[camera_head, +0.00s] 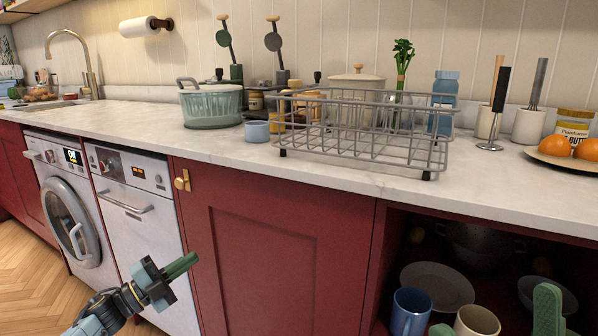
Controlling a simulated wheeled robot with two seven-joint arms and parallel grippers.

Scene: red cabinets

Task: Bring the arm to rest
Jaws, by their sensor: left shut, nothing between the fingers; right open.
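My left gripper (182,264) comes in from the bottom left on my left arm. Its green fingers are together and hold nothing. My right gripper (494,308) shows only as two green fingers at the bottom right edge, set wide apart. It is open, in front of the open cabinet shelf. A blue mug (410,312) and a cream mug (477,321) show near its fingers; I see no clear grip on either. The rest of my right arm is out of view.
The marble counter (330,172) holds a wire dish rack (365,130), a green pot (210,105) and a plate of oranges (560,156). A washing machine (68,205) and a dishwasher (135,215) stand at left. Plates and a colander sit in the open cabinet. Wooden floor (30,285) is clear at lower left.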

